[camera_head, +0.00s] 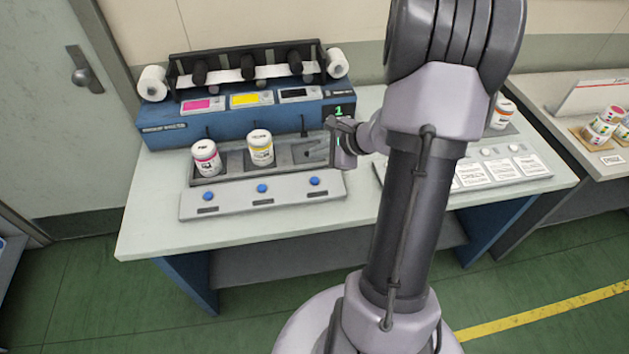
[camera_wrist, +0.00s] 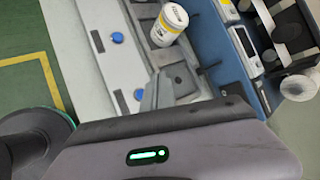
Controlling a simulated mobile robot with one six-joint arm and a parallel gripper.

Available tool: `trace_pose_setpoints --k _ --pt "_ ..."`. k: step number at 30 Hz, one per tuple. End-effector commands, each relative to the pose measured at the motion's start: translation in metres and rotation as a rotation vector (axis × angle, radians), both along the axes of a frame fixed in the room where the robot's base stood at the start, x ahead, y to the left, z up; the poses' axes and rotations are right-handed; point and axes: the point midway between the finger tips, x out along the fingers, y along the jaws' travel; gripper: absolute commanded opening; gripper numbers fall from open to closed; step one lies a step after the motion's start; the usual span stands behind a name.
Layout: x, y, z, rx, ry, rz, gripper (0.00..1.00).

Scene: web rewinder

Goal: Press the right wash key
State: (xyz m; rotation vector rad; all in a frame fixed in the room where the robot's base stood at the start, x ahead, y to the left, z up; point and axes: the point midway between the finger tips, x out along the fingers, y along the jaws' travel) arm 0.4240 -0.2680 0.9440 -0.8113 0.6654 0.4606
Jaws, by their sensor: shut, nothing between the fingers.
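Three blue round keys sit in a row on a light grey strip (camera_head: 235,201) at the table's front. The right key (camera_head: 314,181) is at the strip's right end; it also shows in the wrist view (camera_wrist: 139,94), just left of my fingers. The middle key (camera_head: 262,188) and left key (camera_head: 207,196) are uncovered. My gripper (camera_head: 311,151) is shut and empty.
A dark tray (camera_head: 228,170) behind the strip holds a magenta-labelled cup (camera_head: 206,157) and a yellow-labelled cup (camera_head: 260,147). The blue rewinder (camera_head: 180,138) stands behind it. White cards (camera_head: 503,169) lie to the right of my arm. The tabletop left of the strip is clear.

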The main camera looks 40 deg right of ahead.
Motion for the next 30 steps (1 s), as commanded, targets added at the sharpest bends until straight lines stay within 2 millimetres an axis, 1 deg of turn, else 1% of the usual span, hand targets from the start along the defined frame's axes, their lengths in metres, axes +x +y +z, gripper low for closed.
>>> trace_pose_setpoints --k 1,3,12,14,17,30 --pt "0.0 0.0 -0.01 0.001 0.001 0.0 0.0" --pt "0.0 0.001 -0.021 0.001 0.002 0.0 0.0" --pt "0.0 0.0 -0.066 0.0 0.001 0.001 0.0" --pt "0.0 0.0 -0.072 0.0 0.001 0.001 0.0" --pt "0.0 0.0 -0.076 0.0 0.001 0.001 0.0" --pt "0.0 0.0 -0.073 0.0 0.001 0.001 0.0"
